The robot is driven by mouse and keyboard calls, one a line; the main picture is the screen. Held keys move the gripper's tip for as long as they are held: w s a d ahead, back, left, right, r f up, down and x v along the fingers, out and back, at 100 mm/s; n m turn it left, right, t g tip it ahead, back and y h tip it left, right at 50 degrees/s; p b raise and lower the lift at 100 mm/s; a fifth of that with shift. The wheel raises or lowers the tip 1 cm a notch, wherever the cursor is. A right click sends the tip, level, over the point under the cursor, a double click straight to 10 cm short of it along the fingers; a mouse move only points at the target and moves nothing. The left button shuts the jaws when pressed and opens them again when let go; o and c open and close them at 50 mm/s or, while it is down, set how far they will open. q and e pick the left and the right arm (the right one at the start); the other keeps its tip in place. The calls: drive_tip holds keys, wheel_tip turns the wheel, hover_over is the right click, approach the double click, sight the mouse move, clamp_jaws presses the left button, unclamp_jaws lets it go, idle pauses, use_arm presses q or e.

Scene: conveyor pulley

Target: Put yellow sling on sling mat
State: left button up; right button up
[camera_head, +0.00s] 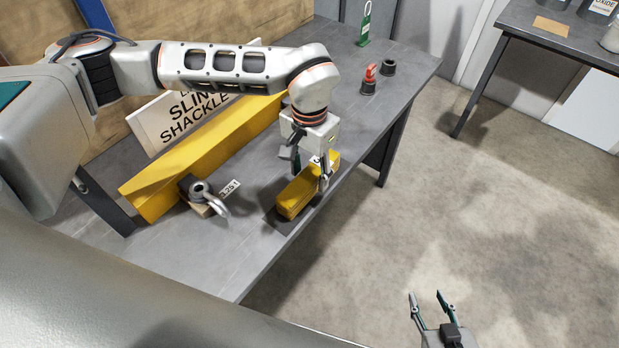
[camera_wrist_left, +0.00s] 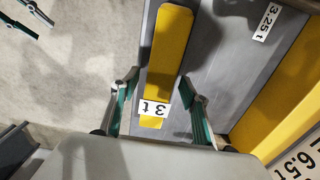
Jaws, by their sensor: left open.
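The yellow sling (camera_head: 293,199) is a long yellow bundle with a white "3 t" tag. It lies near the table's front edge, with a dark patch that looks like the sling mat (camera_head: 279,224) showing around its near end. In the left wrist view, the sling (camera_wrist_left: 172,45) runs up from between the fingers. My left gripper (camera_head: 311,178) is over the sling's far end. Its fingers stand apart on either side of the tagged end, with gaps in the left wrist view (camera_wrist_left: 158,95). My right gripper (camera_head: 425,294) is open and empty over the floor.
A metal shackle (camera_head: 207,198) with a "3.25 t" label sits left of the sling. Behind are a long yellow beam (camera_head: 190,160) and a lettered sign (camera_head: 180,118). A red item (camera_head: 369,80) and a green tag (camera_head: 364,27) stand at the table's far end.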

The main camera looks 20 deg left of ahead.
sight(309, 174)
use_arm(q)
wheel_tip(309, 174, up, 9)
drive_tip(key=shift+r, duration=0.15)
idle(0.6)
